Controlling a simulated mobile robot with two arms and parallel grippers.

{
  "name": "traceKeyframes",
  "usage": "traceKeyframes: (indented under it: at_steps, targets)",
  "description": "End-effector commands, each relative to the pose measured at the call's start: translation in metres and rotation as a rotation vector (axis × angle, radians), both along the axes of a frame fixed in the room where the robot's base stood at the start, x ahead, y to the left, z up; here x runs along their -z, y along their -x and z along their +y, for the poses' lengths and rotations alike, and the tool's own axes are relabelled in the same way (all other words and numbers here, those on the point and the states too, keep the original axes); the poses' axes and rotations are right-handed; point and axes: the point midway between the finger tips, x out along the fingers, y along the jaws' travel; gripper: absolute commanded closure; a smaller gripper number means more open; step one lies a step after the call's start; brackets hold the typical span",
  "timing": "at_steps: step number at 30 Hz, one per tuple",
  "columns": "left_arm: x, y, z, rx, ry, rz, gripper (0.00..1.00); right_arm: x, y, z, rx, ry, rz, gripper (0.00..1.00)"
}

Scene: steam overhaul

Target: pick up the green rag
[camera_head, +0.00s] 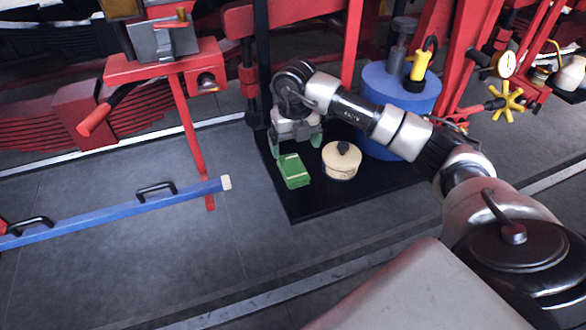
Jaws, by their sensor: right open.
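The green rag (294,171) lies folded on a black mat (302,210), near the mat's left edge. My right gripper (297,146) is above and just behind the rag, pointing down, with its fingers apart. One finger comes down by the rag's far left corner, the other to the right of the rag. From this view I cannot tell whether a finger touches the rag. My left gripper is not in view.
A cream round pot with a dark knob (341,163) stands on the mat right of the rag. A blue drum (402,92) stands behind it. A blue bar with black handles (120,208) lies at the left. Red frames (190,70) stand behind.

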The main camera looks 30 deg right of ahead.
Motion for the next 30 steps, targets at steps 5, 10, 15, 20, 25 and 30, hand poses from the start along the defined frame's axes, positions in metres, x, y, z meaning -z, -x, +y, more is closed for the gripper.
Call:
traceKeyframes:
  at_steps: [5, 10, 15, 20, 25, 30]
  targets:
    - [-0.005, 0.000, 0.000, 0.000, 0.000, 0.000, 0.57, 0.024, 0.000, 0.001, -0.001, -0.003, 0.000, 0.06]
    - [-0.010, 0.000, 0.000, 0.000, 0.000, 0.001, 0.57, 0.035, 0.000, 0.002, -0.002, -0.006, 0.002, 0.06]
    - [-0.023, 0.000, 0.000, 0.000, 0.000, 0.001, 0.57, 0.060, -0.002, 0.005, -0.003, -0.006, 0.003, 0.06]
    - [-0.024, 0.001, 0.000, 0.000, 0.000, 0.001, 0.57, 0.078, -0.002, 0.004, -0.002, -0.004, 0.000, 0.06]
    - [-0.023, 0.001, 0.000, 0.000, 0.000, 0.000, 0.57, 0.081, -0.003, 0.004, -0.003, -0.005, -0.002, 0.06]
    - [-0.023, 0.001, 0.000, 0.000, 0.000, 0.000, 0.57, 0.081, -0.003, 0.004, -0.003, -0.005, -0.002, 0.19]
